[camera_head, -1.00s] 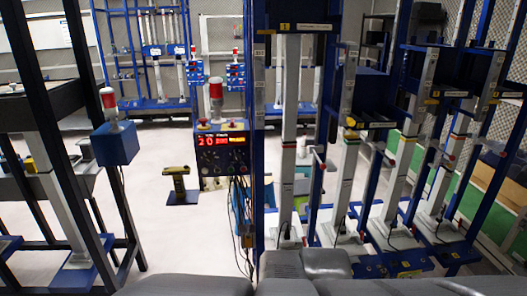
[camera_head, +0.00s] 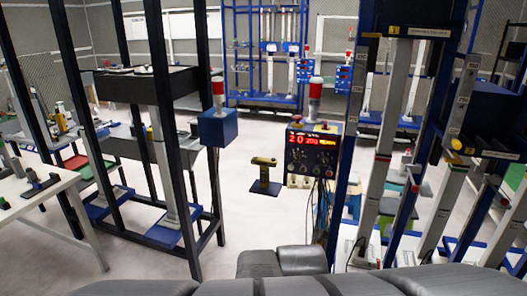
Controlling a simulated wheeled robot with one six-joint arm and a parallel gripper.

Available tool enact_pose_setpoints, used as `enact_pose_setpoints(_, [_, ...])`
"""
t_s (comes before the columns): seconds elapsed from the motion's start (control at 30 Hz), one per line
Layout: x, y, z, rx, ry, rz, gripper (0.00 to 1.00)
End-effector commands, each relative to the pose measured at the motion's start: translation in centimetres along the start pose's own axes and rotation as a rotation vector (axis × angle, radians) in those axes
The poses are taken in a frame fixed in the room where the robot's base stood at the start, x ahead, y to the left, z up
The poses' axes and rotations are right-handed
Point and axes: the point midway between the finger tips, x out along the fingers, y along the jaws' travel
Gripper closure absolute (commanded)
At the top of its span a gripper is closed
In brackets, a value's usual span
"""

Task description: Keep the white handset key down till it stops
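I cannot make out a white handset key in this view. A white table (camera_head: 62,185) at the left edge carries small dark green devices (camera_head: 40,184), too small to identify. A control box (camera_head: 312,152) with a lit red display, several small buttons and a red lamp on top stands right of centre. Whether any of its buttons is the key I cannot tell. My gripper is not in view; only grey rounded parts, probably mine, show along the bottom edge.
A low yellow-black stand (camera_head: 265,175) is on the floor. Blue racks fill the right. Pale floor (camera_head: 245,225) between is clear.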

Motion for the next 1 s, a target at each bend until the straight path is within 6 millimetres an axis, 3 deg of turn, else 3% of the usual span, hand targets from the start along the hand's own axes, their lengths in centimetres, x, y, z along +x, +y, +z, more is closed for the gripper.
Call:
enact_pose_setpoints(0.03, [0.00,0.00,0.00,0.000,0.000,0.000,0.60])
enact_pose_setpoints(0.23, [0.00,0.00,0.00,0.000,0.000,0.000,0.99])
enact_pose_setpoints(1.0, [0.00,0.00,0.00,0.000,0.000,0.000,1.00])
